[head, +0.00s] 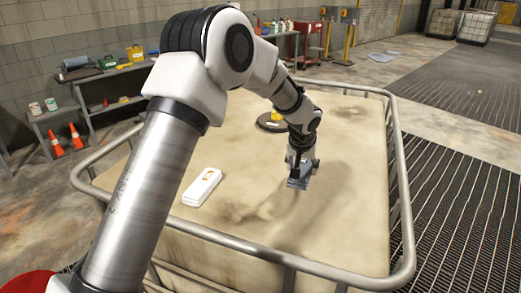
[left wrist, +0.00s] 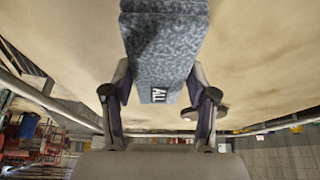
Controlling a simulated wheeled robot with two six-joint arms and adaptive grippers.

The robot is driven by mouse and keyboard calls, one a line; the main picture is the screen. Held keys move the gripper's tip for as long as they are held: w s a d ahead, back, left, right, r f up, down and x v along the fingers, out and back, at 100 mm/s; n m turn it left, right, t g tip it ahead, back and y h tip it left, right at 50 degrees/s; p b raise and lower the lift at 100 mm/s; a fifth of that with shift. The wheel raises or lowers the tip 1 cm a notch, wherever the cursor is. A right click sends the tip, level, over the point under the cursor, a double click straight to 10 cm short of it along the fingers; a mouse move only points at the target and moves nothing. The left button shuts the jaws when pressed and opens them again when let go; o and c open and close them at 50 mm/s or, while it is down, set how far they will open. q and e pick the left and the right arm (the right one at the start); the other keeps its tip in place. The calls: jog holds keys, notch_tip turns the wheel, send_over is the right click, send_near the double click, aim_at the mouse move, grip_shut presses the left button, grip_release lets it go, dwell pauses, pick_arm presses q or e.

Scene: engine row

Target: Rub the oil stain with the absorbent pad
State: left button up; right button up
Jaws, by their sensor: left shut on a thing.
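My left gripper (head: 300,163) is shut on a grey speckled absorbent pad (head: 299,182) over the middle of a beige tank top (head: 340,230). In the left wrist view, the pad (left wrist: 165,50) sits between the two fingers (left wrist: 160,104), with a small dark label on its end. The pad is low over the surface; I cannot tell whether it touches. Brownish stain patches (head: 237,209) mark the top left of the pad, and a darker shadow runs beside them. I cannot tell which patch is the oil stain. My right gripper is not in view.
A white box (head: 202,187) with an orange label lies left of the pad. A round black lid (head: 271,123) with a yellow item (head: 276,113) lies behind my wrist. A grey tube rail (head: 403,190) rings the top. Shelves (head: 100,85) stand at the back left.

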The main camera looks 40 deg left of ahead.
pick_arm(q)
jog(key=shift+w+d+r+p, duration=0.1)
jog(key=shift+r+p, duration=0.15)
jog(key=shift+r, duration=0.25)
jog(key=shift+w+d+r+p, duration=0.1)
jog(key=shift+r+p, duration=0.15)
jog(key=shift+r, duration=0.5)
jog(key=shift+s+a+r, duration=0.15)
jog(key=shift+s, duration=0.05)
jog(key=shift+w, duration=0.1)
